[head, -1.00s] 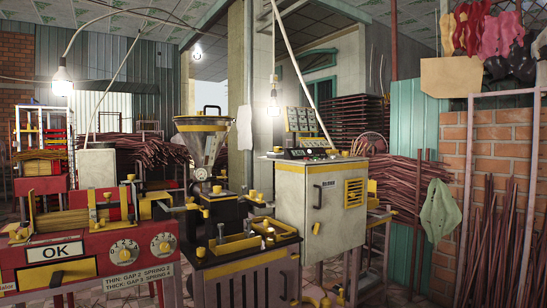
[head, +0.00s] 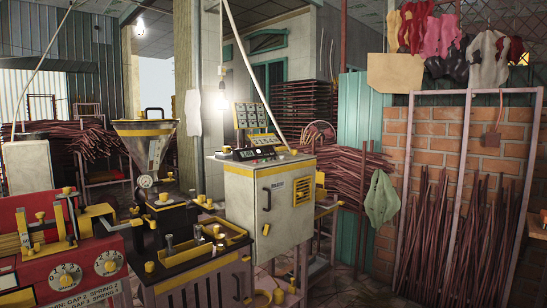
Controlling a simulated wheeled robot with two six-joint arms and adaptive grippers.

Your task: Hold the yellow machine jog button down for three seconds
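A machine with yellow trim, a metal hopper (head: 143,130) and a round gauge stands left of centre, behind a yellow-edged tray bench (head: 205,248). Beside it is a pale control cabinet (head: 270,205) with yellow edges, a black handle and a yellow vent. A sloped dark control panel (head: 255,153) with small controls sits on the cabinet's top. The controls are too small to tell which is the jog button. Neither of my grippers is in view.
A red machine (head: 75,262) with two dials fills the lower left. A lit bulb (head: 222,100) hangs by the cabinet. Incense stick bundles and a brick wall (head: 495,175) stand at right. A stool (head: 320,230) stands right of the cabinet.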

